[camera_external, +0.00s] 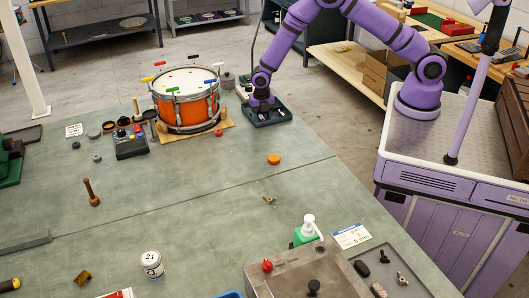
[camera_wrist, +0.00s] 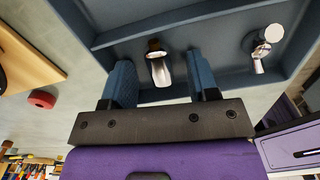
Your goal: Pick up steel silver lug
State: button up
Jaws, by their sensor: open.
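A silver lug (camera_wrist: 160,68) with a brownish end lies in a compartment of the dark blue tray (camera_wrist: 120,18) in the wrist view. My gripper (camera_wrist: 161,82) is open, with one blue fingertip on each side of this lug and a gap to each.
An orange drum (camera_external: 184,107) on a wooden board stands just left of my gripper. An orange-red round piece (camera_external: 274,159) lies on the green bench (camera_external: 200,190) in front of the tray. Tray walls and a divider stand close around the fingers. The bench's middle is mostly clear.

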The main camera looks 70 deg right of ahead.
jog(key=shift+c, duration=0.4)
grip_shut()
jog(key=shift+r, duration=0.2)
